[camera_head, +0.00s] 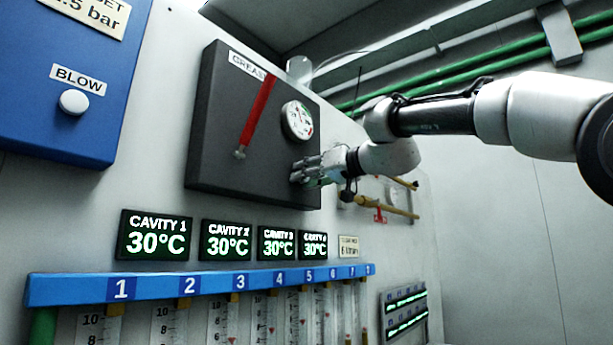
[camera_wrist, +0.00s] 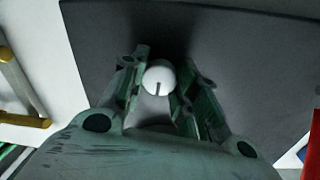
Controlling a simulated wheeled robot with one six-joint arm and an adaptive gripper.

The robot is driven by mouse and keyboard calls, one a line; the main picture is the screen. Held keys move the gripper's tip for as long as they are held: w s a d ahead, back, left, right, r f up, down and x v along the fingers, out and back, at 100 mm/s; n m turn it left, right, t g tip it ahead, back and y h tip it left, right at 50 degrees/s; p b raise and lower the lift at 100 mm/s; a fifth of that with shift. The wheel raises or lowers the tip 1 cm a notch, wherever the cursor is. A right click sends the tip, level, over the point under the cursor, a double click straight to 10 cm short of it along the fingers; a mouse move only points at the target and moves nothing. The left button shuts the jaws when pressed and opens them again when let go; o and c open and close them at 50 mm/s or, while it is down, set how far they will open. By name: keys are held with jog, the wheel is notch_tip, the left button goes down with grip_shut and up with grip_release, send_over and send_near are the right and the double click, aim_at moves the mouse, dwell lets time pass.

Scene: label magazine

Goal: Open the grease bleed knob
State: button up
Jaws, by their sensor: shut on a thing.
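The grease panel (camera_head: 228,150) is a dark box on the wall with a "GREASE" label, partly cut off by a red lever. The bleed knob (camera_wrist: 159,78) is a small white round knob with a dark index line, seen in the wrist view on the dark panel face. My gripper (camera_head: 300,176) is at the panel's lower right, below the gauge, and hides the knob in the head view. In the wrist view my gripper's fingers (camera_wrist: 154,88) stand on both sides of the knob, shut on it. The index line points down in that view.
A red lever (camera_head: 258,115) and a round gauge (camera_head: 297,121) sit on the same panel, close to my gripper. Yellow-handled valves (camera_head: 388,206) are right of it. Cavity displays (camera_head: 155,235) and a blue flowmeter rail (camera_head: 75,288) lie below. Free room is at the right.

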jog(key=shift+w+f+m+g, duration=0.1)
jog(key=shift+m+g, duration=0.2)
jog(key=shift+m, duration=3.75)
jog(key=shift+m+g, duration=0.3)
jog(key=shift+m, duration=3.75)
jog(key=o, duration=1)
jog(key=shift+d, duration=0.1)
jog(key=v, duration=1.2)
